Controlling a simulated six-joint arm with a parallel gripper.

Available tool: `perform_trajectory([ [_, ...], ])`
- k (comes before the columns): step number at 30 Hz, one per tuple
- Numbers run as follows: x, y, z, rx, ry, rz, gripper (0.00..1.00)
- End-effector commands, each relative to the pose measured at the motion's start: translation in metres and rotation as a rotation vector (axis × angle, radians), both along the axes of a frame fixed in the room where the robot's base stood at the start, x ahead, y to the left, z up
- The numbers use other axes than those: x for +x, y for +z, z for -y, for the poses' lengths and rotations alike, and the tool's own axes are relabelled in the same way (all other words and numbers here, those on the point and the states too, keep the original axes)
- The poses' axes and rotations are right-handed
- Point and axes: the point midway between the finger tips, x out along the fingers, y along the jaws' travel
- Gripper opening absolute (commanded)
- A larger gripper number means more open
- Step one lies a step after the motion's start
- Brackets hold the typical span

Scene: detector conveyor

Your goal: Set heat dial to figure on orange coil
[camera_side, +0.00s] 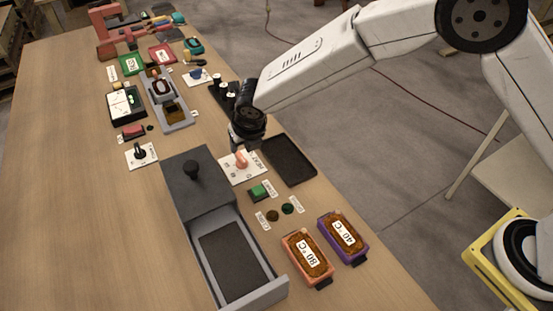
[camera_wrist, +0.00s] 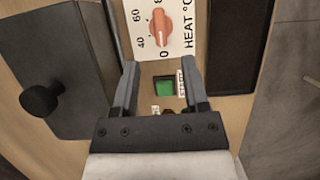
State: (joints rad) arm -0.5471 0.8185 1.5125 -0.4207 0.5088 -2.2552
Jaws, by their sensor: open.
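The heat dial (camera_wrist: 160,27) is a salmon-pink knob on a white plate (camera_wrist: 180,40) marked HEAT °C, with 0, 40 and 60 readable in the wrist view. The knob lies roughly lengthwise, one end near the 0; which end is the pointer I cannot tell. The dial also shows in the side view (camera_side: 241,160). The orange coil (camera_side: 293,243) carries a label reading 80 °C; the purple-framed one (camera_side: 358,250) beside it reads 40 °C. My gripper (camera_wrist: 160,66) is open and empty, pointing down near the dial, its fingers apart from the knob.
A grey box with a black knob (camera_side: 191,170) and an open drawer (camera_side: 283,287) stands left of the dial. A dark tray (camera_side: 290,160) lies on the right. A green button (camera_side: 259,192) sits between dial and coils. Several other devices fill the table's far end.

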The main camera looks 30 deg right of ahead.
Motion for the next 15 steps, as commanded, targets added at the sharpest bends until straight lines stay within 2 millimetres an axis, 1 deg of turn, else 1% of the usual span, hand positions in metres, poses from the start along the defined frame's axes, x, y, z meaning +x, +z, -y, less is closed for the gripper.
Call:
perform_trajectory([
  [8, 0.001, -0.002, 0.000, -0.002, 0.004, 0.000, 0.57],
  [15, 0.006, -0.015, 0.000, -0.001, 0.002, 0.000, 0.57],
])
